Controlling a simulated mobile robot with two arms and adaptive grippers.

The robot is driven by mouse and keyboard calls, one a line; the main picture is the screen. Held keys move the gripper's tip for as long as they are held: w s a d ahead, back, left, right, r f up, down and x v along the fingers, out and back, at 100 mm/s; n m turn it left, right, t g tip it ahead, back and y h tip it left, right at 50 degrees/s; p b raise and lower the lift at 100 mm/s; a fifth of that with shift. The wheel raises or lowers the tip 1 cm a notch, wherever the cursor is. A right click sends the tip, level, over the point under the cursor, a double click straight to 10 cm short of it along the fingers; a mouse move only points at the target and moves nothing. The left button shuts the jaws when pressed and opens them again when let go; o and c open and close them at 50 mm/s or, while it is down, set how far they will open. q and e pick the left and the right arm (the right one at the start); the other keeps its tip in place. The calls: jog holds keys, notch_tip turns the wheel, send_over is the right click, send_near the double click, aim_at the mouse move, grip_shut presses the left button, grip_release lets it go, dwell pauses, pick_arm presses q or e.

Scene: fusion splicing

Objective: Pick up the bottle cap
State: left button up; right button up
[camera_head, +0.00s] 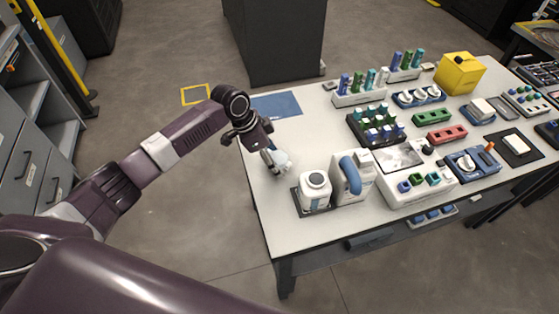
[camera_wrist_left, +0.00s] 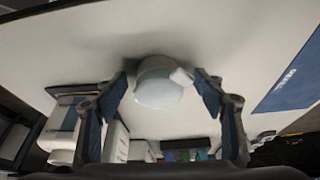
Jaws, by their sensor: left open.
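The bottle cap (camera_wrist_left: 158,82) is a small white round piece with a short tab on one side. In the left wrist view it sits between the two finger pads of my left gripper (camera_wrist_left: 162,92), with a gap to each pad. In the head view my left gripper (camera_head: 271,156) points down at the table's left part, and the whitish cap (camera_head: 284,161) shows at its fingertips, partly hidden. The gripper is open and holds nothing. A white bottle (camera_head: 314,197) with a dark ring on top stands in a dark tray close by. My right gripper is not in view.
A white dispenser with a blue curved handle (camera_head: 349,174) stands right of the bottle. A blue mat (camera_head: 277,105) lies behind the gripper. Splicing gear and a yellow box (camera_head: 459,73) fill the right side of the white table (camera_head: 266,207).

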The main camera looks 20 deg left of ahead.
pick_arm(q)
jog(key=shift+c, duration=0.2)
jog(key=c, duration=1.2)
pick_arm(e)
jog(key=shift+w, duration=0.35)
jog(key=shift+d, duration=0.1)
pick_arm(q)
notch_tip(320, 180, up, 20)
jog(key=shift+r+b, duration=0.1)
jog(key=shift+b, duration=0.8)
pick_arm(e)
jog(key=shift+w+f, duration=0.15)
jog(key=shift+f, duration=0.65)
pick_arm(q)
jog(key=o, duration=0.6)
jog(key=c, duration=0.5)
jog(key=shift+s, duration=0.1)
jog(key=shift+c, duration=0.2)
